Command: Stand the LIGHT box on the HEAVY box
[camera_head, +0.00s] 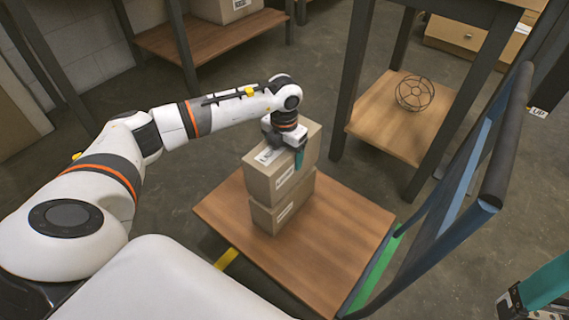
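Two brown cardboard boxes are stacked on a wooden platform (335,240). The upper box (285,182) rests on the lower box (290,208), slightly offset from it. Both have white labels, too small to read, so I cannot tell which is LIGHT or HEAVY. My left gripper (286,148) points down at the upper box's top. One teal finger overlaps its front upper edge; the other finger is hidden, so its grip is unclear. A teal-fingered part of my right gripper (540,288) shows at the lower right edge, mostly cut off.
The platform has a blue-grey handle frame (500,150) on its right and free wood around the boxes. A table with a lower shelf (385,120) holding a wire cage (415,93) stands behind. Another shelf (205,45) stands at the back left.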

